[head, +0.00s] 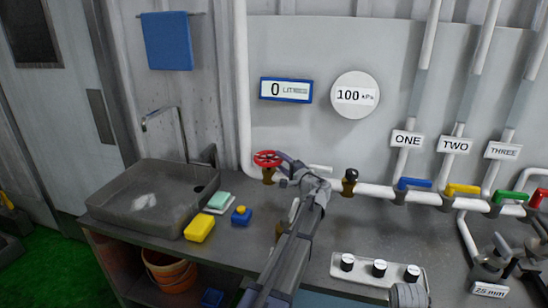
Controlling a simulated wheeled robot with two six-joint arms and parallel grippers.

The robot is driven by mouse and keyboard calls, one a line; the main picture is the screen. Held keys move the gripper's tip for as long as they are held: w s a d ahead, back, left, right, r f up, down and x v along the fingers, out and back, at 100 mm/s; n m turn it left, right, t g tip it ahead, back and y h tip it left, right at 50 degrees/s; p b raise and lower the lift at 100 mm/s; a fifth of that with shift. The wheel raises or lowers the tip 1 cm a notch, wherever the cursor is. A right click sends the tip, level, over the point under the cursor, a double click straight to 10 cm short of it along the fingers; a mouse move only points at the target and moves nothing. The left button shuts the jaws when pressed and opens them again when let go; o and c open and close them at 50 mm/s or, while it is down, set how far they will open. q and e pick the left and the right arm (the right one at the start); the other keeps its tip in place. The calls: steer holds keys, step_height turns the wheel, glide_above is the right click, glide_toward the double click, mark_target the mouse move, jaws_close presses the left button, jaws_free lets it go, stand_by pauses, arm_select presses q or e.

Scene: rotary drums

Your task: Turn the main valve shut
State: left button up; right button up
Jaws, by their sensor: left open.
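The main valve appears as a red handwheel (267,158) on a brass body, at the left end of the pipe run above the counter. My left gripper (284,167) is open just right of the wheel, with its fingertips close to the wheel's right rim. I cannot tell whether they touch it. My left arm reaches up from the bottom middle and hides part of the pipe behind it.
Right of the arm, the pipe (376,190) carries blue (414,183), yellow (463,189), green and red handles. A sink (150,205), yellow sponge (199,228) and small blue bottle (241,215) are left. A three-knob panel (379,268) is in front. Wall displays read 0 litres and 100 kPa.

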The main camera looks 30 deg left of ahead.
mark_target(273, 154)
arm_select(q)
steer(key=x, duration=0.4)
steer(key=shift+w+a, duration=0.2)
steer(key=shift+a, duration=0.15)
steer(key=shift+s, duration=0.1)
jaws_close()
